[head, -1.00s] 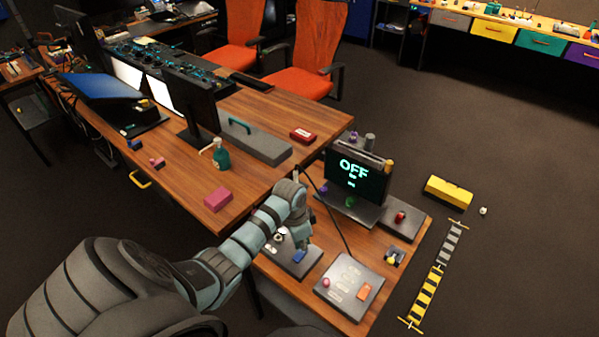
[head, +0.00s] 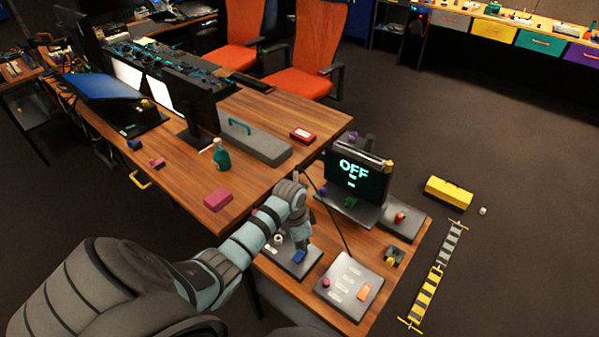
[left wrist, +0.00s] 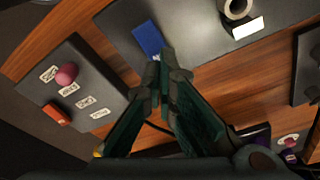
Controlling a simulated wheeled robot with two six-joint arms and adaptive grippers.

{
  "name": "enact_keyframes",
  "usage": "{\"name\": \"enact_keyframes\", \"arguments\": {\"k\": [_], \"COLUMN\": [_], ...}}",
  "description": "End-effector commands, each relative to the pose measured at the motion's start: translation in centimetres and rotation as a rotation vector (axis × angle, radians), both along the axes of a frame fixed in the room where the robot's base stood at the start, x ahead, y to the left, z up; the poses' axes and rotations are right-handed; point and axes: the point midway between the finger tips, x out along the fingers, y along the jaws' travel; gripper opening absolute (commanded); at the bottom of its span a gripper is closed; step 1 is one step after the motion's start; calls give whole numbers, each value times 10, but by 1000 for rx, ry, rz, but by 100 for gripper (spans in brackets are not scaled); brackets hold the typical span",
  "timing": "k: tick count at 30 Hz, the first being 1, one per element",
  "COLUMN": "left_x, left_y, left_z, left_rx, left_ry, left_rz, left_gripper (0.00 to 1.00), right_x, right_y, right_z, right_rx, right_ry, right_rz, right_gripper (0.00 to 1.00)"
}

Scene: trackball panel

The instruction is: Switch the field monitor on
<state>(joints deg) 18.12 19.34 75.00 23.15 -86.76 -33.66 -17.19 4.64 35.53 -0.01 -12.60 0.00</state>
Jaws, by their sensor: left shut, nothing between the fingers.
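The field monitor (head: 357,178) stands on the front table with a dark screen reading OFF in green. A green knob or button (head: 350,202) and a purple one (head: 323,190) show at its base. My left gripper (head: 303,243) is in front of the monitor, to its lower left, pointing down over a grey panel (head: 276,254). It is shut and empty, its tips close to a blue block (head: 299,257) on that panel. In the left wrist view the closed tips (left wrist: 165,62) lie beside the blue block (left wrist: 148,38); I cannot tell whether they touch. My right gripper is not in view.
A grey plate (head: 348,283) with a pink knob, labels and an orange switch (head: 364,292) lies at the table's front. A red button (head: 400,218) sits on a base right of the monitor. A cable crosses the table.

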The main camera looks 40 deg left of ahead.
Motion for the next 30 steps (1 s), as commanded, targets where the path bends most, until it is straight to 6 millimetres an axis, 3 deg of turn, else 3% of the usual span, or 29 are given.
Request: {"name": "enact_keyframes", "arguments": {"k": [30], "left_x": [0], "left_y": [0], "left_z": [-10], "left_rx": [0], "left_ry": [0], "left_rz": [0], "left_gripper": [0], "right_x": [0], "right_y": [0], "right_z": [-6], "right_rx": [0], "right_ry": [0], "right_rz": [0], "right_gripper": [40]}}
